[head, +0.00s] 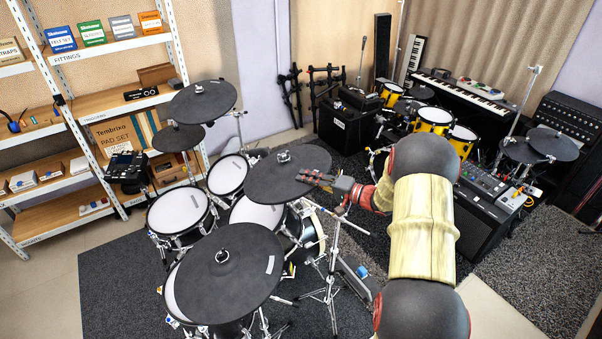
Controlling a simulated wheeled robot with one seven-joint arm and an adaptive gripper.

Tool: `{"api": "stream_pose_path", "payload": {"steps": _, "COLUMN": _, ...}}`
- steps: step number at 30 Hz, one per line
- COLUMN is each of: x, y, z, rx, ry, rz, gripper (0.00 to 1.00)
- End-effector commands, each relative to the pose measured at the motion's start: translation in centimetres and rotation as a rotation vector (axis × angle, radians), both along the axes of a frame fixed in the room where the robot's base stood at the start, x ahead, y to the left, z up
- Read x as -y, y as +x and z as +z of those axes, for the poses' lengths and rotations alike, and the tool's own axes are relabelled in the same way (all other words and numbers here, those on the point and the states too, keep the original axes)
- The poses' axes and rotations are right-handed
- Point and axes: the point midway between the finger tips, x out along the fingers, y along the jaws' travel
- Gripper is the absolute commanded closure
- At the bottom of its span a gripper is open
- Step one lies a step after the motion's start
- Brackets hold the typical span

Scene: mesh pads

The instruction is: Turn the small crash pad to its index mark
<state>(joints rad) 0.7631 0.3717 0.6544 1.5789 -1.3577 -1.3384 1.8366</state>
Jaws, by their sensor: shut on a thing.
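The small crash pad, as I take it, is the dark round cymbal pad (270,178) on a stand in the middle of the drum kit, with a wing nut at its centre. My gripper (318,180) reaches in from the right and is shut on the right part of this pad near its rim. The fingers cover part of that edge. I cannot make out an index mark on or beside this pad.
A larger dark pad (215,298) with a pale stripe stands in front. Two more dark pads, one large (203,101) and one small (177,138), stand at back left. White-headed drums (179,211) sit close below. Bare carpet (115,275) lies to the left.

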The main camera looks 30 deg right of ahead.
Motion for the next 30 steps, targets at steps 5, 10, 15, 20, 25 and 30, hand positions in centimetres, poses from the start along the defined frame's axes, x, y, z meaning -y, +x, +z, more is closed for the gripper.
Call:
{"api": "stream_pose_path", "payload": {"steps": 5, "x": 1.1, "y": 0.3, "z": 0.3, "rx": -0.019, "ry": 0.016, "rz": 0.078, "gripper": 1.0}}
{"api": "stream_pose_path", "payload": {"steps": 10, "x": 1.7, "y": 0.5, "z": 0.3, "rx": -0.031, "ry": 0.029, "rz": 0.129, "gripper": 1.0}}
{"api": "stream_pose_path", "payload": {"steps": 15, "x": 2.0, "y": 0.6, "z": 0.3, "rx": -0.037, "ry": 0.035, "rz": 0.159, "gripper": 1.0}}
{"api": "stream_pose_path", "payload": {"steps": 20, "x": 2.1, "y": 0.7, "z": 0.3, "rx": -0.039, "ry": 0.038, "rz": 0.169, "gripper": 1.0}}
{"api": "stream_pose_path", "payload": {"steps": 25, "x": 2.1, "y": 0.7, "z": 0.3, "rx": -0.039, "ry": 0.038, "rz": 0.171, "gripper": 1.0}}
{"api": "stream_pose_path", "payload": {"steps": 30, "x": 2.1, "y": 0.7, "z": 0.3, "rx": -0.038, "ry": 0.037, "rz": 0.17, "gripper": 1.0}}
